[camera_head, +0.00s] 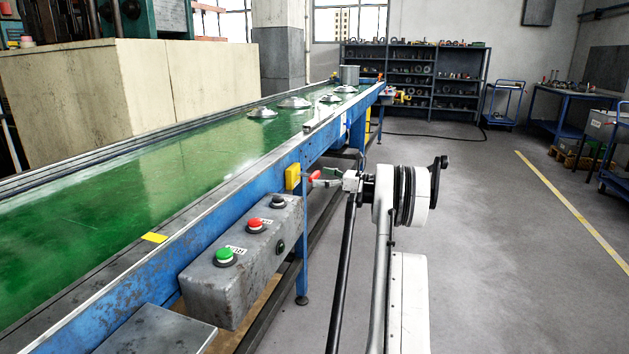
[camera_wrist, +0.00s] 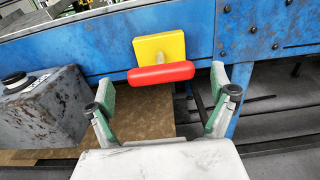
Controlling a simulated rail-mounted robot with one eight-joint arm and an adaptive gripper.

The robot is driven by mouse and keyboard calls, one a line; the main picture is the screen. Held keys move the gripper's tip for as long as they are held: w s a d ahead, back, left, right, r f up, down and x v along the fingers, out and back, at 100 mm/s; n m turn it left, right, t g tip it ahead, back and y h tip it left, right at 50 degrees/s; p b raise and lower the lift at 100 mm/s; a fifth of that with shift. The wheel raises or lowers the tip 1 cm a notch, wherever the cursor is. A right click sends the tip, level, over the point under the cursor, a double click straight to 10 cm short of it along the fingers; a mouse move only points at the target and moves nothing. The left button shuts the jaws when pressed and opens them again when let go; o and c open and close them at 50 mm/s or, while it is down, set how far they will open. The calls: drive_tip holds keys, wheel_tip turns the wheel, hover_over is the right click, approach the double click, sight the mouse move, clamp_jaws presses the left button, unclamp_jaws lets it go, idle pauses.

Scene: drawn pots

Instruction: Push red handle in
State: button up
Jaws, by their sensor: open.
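The red handle (camera_wrist: 161,73) is a short horizontal bar on a thin stem in front of a yellow plate (camera_wrist: 160,47) on the blue side of the conveyor. It stands out from the plate. My gripper (camera_wrist: 164,98) is open, with one green-padded finger on each side, below and in front of the handle in the wrist view. The handle's ends do not visibly touch the fingers. In the head view my gripper (camera_head: 325,178) is at the conveyor side, beside the yellow plate (camera_head: 292,177), and the red handle (camera_head: 315,175) shows small at its tip.
A grey control box (camera_head: 243,262) with green, red and black buttons hangs on the conveyor side, left of my gripper. The green belt (camera_head: 130,200) carries several metal lids at its far end. The floor (camera_head: 500,260) to the right is mostly clear.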

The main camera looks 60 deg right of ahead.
sight(308, 175)
drive_tip(key=shift+x, duration=1.4)
